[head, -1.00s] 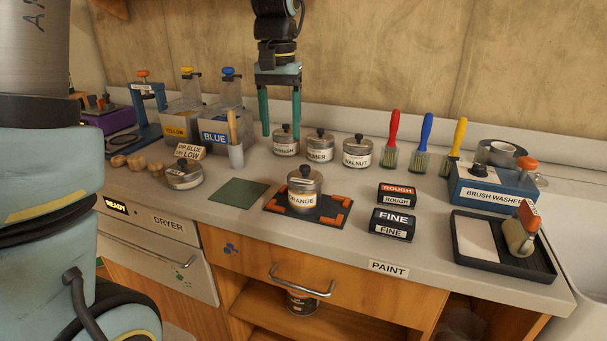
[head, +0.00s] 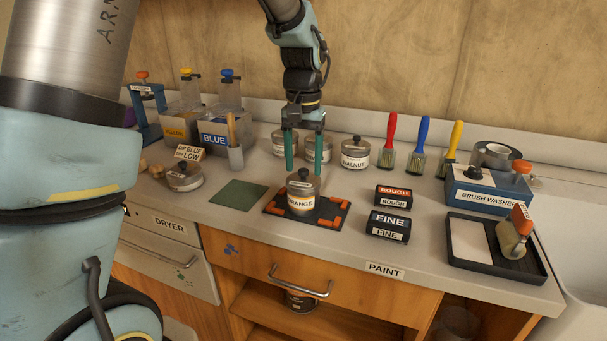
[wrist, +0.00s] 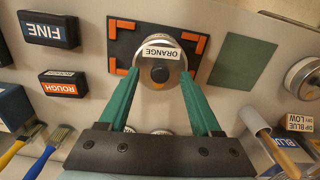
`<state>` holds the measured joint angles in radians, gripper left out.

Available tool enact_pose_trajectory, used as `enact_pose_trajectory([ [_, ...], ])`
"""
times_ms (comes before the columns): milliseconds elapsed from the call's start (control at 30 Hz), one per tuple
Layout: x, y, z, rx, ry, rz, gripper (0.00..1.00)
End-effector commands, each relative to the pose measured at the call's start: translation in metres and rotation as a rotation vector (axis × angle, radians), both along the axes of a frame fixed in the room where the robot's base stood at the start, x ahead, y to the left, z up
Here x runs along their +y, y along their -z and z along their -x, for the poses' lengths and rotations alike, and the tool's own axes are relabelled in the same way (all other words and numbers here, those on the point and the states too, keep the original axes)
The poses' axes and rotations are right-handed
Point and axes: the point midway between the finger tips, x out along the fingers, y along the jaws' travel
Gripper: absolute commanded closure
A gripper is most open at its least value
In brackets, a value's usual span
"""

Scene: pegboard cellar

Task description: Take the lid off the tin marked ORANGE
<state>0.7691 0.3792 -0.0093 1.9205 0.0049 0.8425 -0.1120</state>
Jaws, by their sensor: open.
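The tin marked ORANGE (head: 302,204) stands upright on a dark mat with orange corner pieces (head: 330,221). Its metal lid (head: 303,183) with a dark knob is on it. In the wrist view the lid (wrist: 174,63) lies between and just beyond my fingertips, with the dark knob in the middle. My gripper (head: 303,168) is open and empty, pointing down, with its green fingers around the space just above or behind the lid. I cannot tell whether the fingers touch it. The wrist view shows the open gripper (wrist: 160,88) too.
Behind stand several lidded tins, including WALNUT (head: 355,154). A green square (head: 239,195) lies to the left, with another lidded tin (head: 184,176) beyond. ROUGH (head: 394,196) and FINE (head: 389,226) blocks sit right of the mat. The counter's front edge is close.

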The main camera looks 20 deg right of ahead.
Motion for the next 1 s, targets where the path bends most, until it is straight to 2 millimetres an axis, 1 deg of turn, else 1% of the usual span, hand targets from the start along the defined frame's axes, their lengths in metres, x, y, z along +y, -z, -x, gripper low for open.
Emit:
enact_pose_trajectory([
  [100, 0.0004, 0.0067, 0.0003, 0.001, 0.0, -0.001, 0.35],
  [300, 0.0001, 0.0077, 0.0002, -0.001, 0.0, 0.001, 0.35],
  [367, 0.0001, 0.0076, 0.0002, -0.001, 0.0, 0.001, 0.4],
  [800, 0.0001, 0.0074, 0.0002, -0.001, 0.0, 0.001, 0.9],
  [900, 0.0001, 0.0074, 0.0002, -0.001, 0.0, 0.001, 1.0],
  [1000, 0.0001, 0.0073, 0.0002, -0.001, 0.0, 0.001, 1.0],
])
